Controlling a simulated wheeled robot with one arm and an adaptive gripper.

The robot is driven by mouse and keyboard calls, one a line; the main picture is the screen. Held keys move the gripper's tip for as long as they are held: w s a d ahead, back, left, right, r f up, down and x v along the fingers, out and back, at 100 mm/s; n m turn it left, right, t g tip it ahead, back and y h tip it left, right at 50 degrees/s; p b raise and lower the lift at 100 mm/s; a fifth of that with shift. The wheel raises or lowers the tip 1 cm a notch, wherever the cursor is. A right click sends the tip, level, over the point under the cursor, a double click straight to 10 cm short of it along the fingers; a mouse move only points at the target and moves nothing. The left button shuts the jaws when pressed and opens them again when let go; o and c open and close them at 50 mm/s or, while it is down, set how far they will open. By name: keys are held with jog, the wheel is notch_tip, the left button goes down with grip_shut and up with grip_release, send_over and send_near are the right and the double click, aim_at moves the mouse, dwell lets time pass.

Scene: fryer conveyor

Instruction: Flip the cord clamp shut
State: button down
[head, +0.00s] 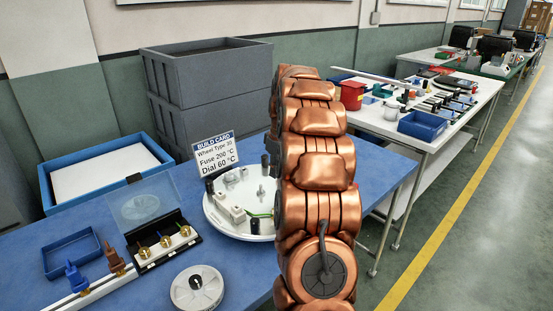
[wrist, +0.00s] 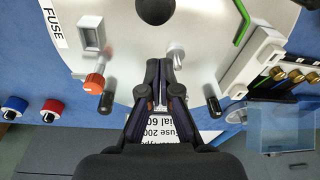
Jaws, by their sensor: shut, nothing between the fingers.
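The round white base (head: 226,226) carries small parts and also fills the wrist view (wrist: 130,60). On its right side in the wrist view is a long white block (wrist: 262,46) with a light bar (wrist: 235,88) at its end. This looks like the cord clamp, but I cannot tell for sure, nor whether it is open. The block also shows in the head view (head: 237,214). My gripper (wrist: 155,68) is shut and empty over the base, left of the block and close to a small grey post (wrist: 175,54). In the head view my arm hides the gripper.
The build card (head: 216,153) stands behind the base. A green wire (wrist: 242,20), a white socket (wrist: 90,35), an orange knob (wrist: 95,82) and black pegs (wrist: 213,104) are around the gripper. A clear-lidded box (head: 160,248) and a grey reel (head: 197,289) sit nearby on the blue table.

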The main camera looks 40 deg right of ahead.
jog(key=shift+s+d+r+p, duration=0.1)
jog(key=shift+s+r+p, duration=0.05)
jog(key=shift+s, duration=0.5)
jog(key=shift+s+d+r+p, duration=0.1)
jog(key=shift+s+d, duration=0.05)
jog(key=shift+s, duration=0.5)
jog(key=shift+s+d+r+p, duration=0.1)
jog(key=shift+s+r+p, duration=0.05)
jog(key=shift+s, duration=0.5)
jog(key=shift+b, duration=0.3)
jog(key=shift+s+t, duration=0.1)
jog(key=shift+t, duration=0.2)
